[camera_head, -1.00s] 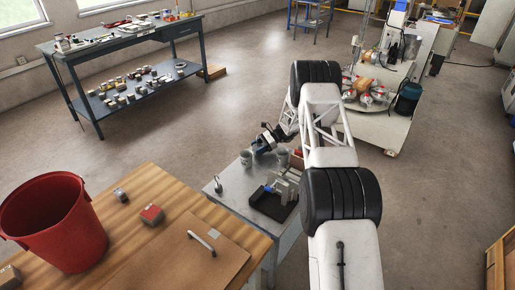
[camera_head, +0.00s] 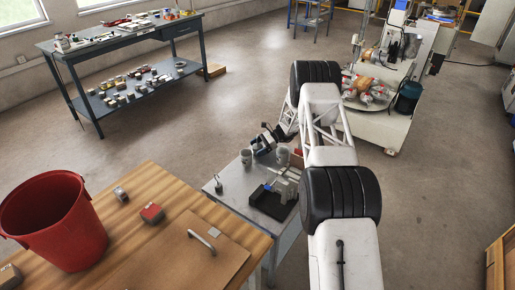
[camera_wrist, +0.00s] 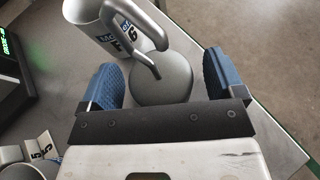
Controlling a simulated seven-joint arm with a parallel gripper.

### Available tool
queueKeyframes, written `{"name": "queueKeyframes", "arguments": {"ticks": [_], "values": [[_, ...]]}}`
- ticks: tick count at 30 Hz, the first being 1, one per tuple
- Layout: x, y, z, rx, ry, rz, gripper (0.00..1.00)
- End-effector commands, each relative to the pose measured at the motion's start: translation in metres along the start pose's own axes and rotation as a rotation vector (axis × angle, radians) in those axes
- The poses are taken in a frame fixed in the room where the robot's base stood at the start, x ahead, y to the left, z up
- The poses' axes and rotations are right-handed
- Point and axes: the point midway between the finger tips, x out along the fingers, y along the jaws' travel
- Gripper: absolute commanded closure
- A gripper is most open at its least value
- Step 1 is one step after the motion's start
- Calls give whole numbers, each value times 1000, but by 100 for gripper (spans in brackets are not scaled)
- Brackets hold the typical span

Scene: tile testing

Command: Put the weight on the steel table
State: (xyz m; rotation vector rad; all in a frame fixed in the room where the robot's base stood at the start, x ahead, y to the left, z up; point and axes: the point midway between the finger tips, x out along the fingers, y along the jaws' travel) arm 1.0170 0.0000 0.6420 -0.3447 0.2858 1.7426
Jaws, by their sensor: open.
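In the wrist view a rounded grey weight (camera_wrist: 165,85) lies between and just beyond my fingertips. A grey curved handle rises above it; I cannot tell if contact is made. My gripper (camera_wrist: 162,84) is open, with one blue finger on each side. In the head view my gripper (camera_head: 263,141) is over the far end of the small steel table (camera_head: 236,192).
A black device (camera_head: 272,204) sits on the steel table, and a small hooked piece (camera_head: 217,184) stands at its left edge. A wooden table (camera_head: 170,190) with a red bin (camera_head: 55,225) is at the front left. A machine (camera_head: 370,115) stands behind my arm.

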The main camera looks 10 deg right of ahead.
Motion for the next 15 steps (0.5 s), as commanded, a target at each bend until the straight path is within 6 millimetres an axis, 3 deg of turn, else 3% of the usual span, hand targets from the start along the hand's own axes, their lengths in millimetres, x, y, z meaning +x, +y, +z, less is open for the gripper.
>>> {"name": "queueKeyframes", "arguments": {"ticks": [8, 15], "values": [[-17, -1, 1, -2, 1, -3, 12], [-47, -1, 1, -2, 1, -2, 12]]}}
